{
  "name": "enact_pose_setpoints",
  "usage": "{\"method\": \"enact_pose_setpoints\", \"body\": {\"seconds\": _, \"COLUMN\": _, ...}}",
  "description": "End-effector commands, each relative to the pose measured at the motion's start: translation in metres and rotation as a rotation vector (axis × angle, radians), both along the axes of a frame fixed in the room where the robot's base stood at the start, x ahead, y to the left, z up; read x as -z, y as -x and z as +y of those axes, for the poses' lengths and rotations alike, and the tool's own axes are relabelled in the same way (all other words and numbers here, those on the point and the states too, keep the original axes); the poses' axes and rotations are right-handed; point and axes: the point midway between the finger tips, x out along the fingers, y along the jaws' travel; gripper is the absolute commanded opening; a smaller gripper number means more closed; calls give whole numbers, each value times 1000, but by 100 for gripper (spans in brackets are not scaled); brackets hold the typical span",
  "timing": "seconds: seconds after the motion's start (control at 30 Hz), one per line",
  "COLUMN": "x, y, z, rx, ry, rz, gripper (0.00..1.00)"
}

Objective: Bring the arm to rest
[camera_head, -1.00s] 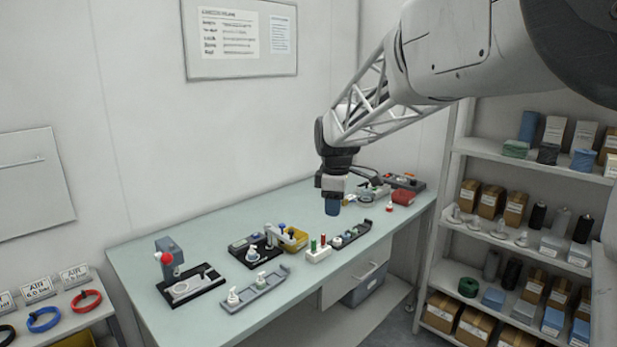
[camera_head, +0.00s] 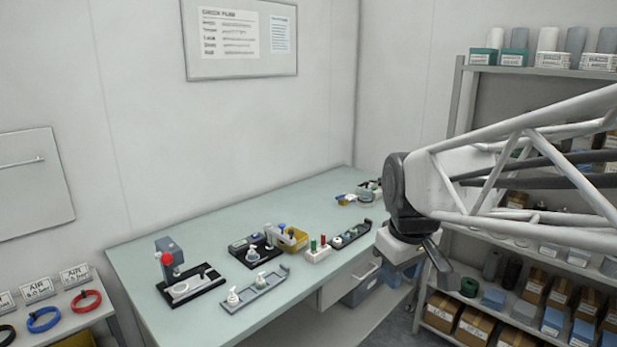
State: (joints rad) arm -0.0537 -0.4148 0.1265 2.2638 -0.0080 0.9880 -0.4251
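My gripper (camera_head: 420,268) hangs in front of the right end of the workbench, near the bench's right front edge and the shelving. Its fingers point down and to the right. It appears apart from the bench and the shelves. The fingers are small and dark at this angle, so whether they are open or shut does not show clearly. No held object can be made out. My arm reaches in from the right edge of the picture and hides part of the shelves and the bench's right end.
The green-topped workbench (camera_head: 215,232) carries a press with a red knob (camera_head: 170,258), a grey tray (camera_head: 262,290), a yellow bin (camera_head: 293,240), a white block with coloured pegs (camera_head: 317,252) and a dark rack (camera_head: 350,235). Shelving (camera_head: 458,95) stands at right. A side table with coloured rings (camera_head: 44,320) is at left.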

Motion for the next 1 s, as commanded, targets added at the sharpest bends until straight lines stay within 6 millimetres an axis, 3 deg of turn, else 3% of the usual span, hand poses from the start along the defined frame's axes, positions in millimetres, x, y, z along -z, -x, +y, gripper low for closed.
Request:
{"method": "enact_pose_setpoints", "body": {"seconds": 0.3, "x": 28, "y": 85, "z": -18, "rx": 280, "ry": -48, "rz": -32, "gripper": 33}}
{"method": "enact_pose_setpoints", "body": {"seconds": 0.5, "x": 46, "y": 124, "z": -24, "rx": 421, "ry": -76, "rz": -48, "gripper": 33}}
{"method": "enact_pose_setpoints", "body": {"seconds": 0.7, "x": 56, "y": 141, "z": -26, "rx": 487, "ry": -89, "rz": -54, "gripper": 33}}
{"method": "enact_pose_setpoints", "body": {"seconds": 1.0, "x": 57, "y": 143, "z": -26, "rx": 495, "ry": -90, "rz": -54, "gripper": 33}}
